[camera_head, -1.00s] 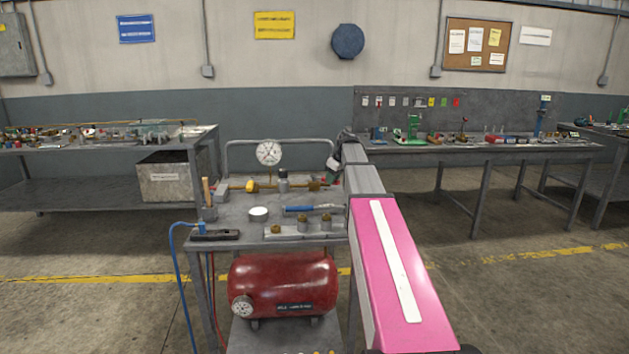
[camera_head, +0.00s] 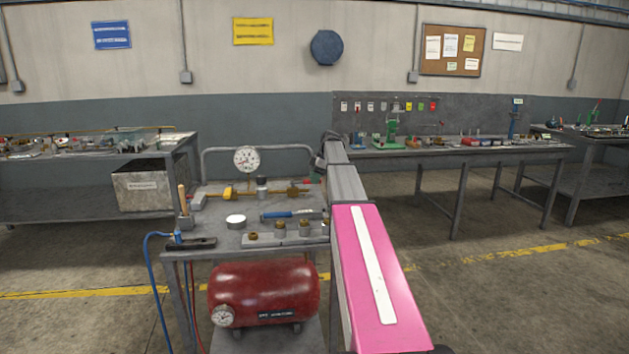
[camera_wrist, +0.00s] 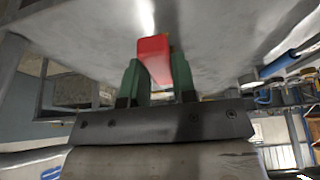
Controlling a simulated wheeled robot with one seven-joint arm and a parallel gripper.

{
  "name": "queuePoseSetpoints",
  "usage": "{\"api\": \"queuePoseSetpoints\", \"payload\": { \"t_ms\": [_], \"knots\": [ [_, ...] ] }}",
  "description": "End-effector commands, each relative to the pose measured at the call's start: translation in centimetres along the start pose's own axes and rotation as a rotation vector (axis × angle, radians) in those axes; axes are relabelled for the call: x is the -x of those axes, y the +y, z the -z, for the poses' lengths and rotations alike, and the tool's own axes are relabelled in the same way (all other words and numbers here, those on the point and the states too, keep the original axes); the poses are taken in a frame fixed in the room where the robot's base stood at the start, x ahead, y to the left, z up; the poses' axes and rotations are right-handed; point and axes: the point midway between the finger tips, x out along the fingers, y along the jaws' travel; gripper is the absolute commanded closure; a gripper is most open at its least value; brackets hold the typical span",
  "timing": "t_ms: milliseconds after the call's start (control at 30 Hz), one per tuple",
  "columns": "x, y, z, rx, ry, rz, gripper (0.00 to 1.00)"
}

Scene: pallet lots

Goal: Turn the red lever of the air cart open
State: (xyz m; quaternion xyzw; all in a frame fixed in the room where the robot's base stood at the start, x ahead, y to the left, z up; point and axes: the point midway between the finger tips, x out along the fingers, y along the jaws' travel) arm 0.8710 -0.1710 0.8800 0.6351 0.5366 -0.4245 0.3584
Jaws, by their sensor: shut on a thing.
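The air cart (camera_head: 224,208) stands in front of me, with a dial gauge (camera_head: 246,159), brass pipe fittings and a red tank below. My gripper (camera_wrist: 156,78) has green fingers, and they are shut on the red lever (camera_wrist: 154,58). The lever lies between the fingers and sticks out past their tips in the wrist view. In the head view my gripper (camera_head: 314,176) is at the right end of the brass pipe, small and partly hidden by my arm. The lever's pivot and its exact angle to the pipe cannot be made out.
The cart top also holds a blue-handled tool (camera_head: 290,214), a white round lid (camera_head: 236,221) and a row of fittings. A blue hose (camera_head: 152,270) hangs at the left. Workbenches stand behind on the left (camera_head: 60,205) and right (camera_head: 440,153). Floor at the right is open.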

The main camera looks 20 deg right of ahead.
Motion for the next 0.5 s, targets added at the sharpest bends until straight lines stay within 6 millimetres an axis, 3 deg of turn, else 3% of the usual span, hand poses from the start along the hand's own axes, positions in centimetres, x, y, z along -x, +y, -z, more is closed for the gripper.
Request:
{"api": "queuePoseSetpoints", "payload": {
  "t_ms": [500],
  "knots": [
    [0.05, 0.50, 0.06, 0.041, 0.000, 0.013, 1.00]
  ]
}}
